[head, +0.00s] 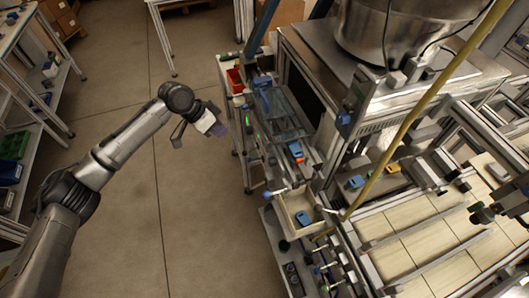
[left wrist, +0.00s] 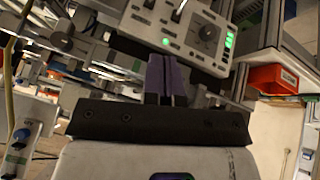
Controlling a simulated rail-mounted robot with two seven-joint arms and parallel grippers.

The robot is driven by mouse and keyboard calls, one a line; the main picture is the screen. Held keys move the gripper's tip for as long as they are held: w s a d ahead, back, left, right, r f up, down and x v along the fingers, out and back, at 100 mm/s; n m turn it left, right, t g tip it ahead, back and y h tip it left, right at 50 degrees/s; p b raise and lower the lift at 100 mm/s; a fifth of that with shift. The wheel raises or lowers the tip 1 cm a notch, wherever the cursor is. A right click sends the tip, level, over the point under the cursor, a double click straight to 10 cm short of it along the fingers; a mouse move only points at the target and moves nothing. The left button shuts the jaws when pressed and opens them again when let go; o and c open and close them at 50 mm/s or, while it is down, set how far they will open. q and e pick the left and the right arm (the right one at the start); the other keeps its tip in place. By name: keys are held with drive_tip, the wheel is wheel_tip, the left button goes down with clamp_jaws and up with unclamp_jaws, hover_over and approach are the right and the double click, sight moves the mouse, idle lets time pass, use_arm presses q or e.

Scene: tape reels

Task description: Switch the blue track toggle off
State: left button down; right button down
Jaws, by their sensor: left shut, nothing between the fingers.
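My left gripper (head: 219,130) is in the head view, left of the equipment bench and apart from it, with purple fingers. In the left wrist view its fingers (left wrist: 166,80) are shut together with nothing between them. Beyond them is a pale control panel (left wrist: 190,48) with slide-like levers, a dark round knob (left wrist: 208,33) and lit green lights (left wrist: 229,41). I cannot tell which lever is the blue track toggle, or its position; no blue shows on the levers. In the head view the panel is seen edge-on near a green glow (head: 248,121). My right gripper does not show.
A red bin (head: 235,80) stands at the bench's back left; it also shows in the left wrist view (left wrist: 273,79). A cream tray (head: 298,213) sits at the bench's front. A large steel bowl (head: 410,30) and a yellow hose (head: 425,95) are right. Open floor (head: 190,220) lies left.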

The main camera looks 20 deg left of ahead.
use_arm(q)
drive_tip(key=shift+d+r+m+h, duration=0.45)
drive_tip(key=shift+d+m+h, duration=0.15)
hover_over(254, 159)
drive_tip(key=a, duration=0.3)
drive_tip(key=f, duration=1)
drive_tip(key=shift+s+d+f, duration=0.15)
drive_tip(key=shift+s+f, duration=0.05)
drive_tip(key=shift+f, duration=0.1)
drive_tip(key=shift+s+f, duration=0.15)
drive_tip(key=shift+f, duration=0.45)
